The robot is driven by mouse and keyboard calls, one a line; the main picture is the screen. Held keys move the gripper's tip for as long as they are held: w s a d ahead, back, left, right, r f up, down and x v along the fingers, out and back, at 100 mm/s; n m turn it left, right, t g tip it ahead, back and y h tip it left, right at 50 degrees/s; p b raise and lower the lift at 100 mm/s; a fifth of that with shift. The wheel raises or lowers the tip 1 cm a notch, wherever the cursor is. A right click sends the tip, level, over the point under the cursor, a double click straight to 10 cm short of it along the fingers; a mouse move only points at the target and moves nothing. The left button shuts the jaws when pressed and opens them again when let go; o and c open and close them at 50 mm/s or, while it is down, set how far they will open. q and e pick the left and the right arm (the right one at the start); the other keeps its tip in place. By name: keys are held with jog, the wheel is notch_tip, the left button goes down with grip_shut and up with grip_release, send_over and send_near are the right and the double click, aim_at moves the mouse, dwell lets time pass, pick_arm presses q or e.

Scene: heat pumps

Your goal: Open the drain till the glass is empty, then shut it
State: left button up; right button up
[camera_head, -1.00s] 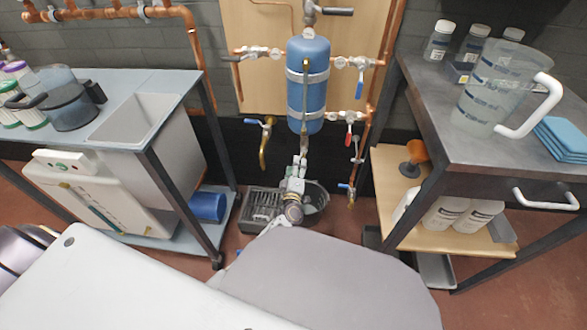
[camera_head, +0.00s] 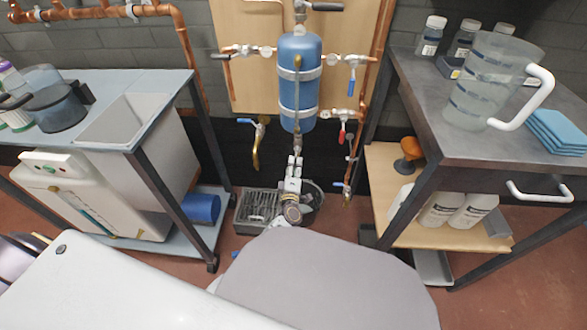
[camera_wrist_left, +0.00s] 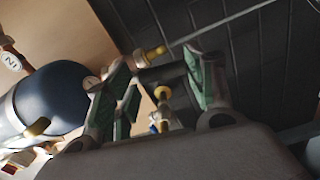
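A blue upright tank (camera_head: 299,105) is on the wooden back panel, with a thin brass-ended tube, perhaps the glass, along its front; its liquid level is too small to tell. Pipework hangs below the tank (camera_head: 297,145). My left gripper (camera_head: 296,166) is just below it, above a dark bucket (camera_head: 313,200). In the left wrist view the green-padded fingers (camera_wrist_left: 160,88) are apart. A brass fitting (camera_wrist_left: 162,95) with a bit of blue shows between them, apparently farther off; I cannot tell contact. The tank (camera_wrist_left: 48,103) is at left there. My right gripper is out of view.
A dark grated box (camera_head: 258,207) stands beside the bucket. Blue-handled taps (camera_head: 260,130) and red- and blue-handled valves (camera_head: 343,118) flank the tank. A bench with sink (camera_head: 125,117) is left; a table (camera_head: 430,140) with a clear jug (camera_head: 490,85) is right.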

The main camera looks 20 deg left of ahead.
pick_arm(q)
jog(key=o, duration=0.3)
jog(key=shift+d+f, duration=0.25)
jog(key=shift+f, duration=0.2)
jog(key=shift+r, duration=0.1)
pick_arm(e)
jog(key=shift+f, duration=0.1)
pick_arm(q)
jog(key=shift+d+r, duration=0.1)
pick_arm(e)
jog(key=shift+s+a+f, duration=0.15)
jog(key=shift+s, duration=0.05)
pick_arm(q)
jog(key=shift+m, duration=0.4)
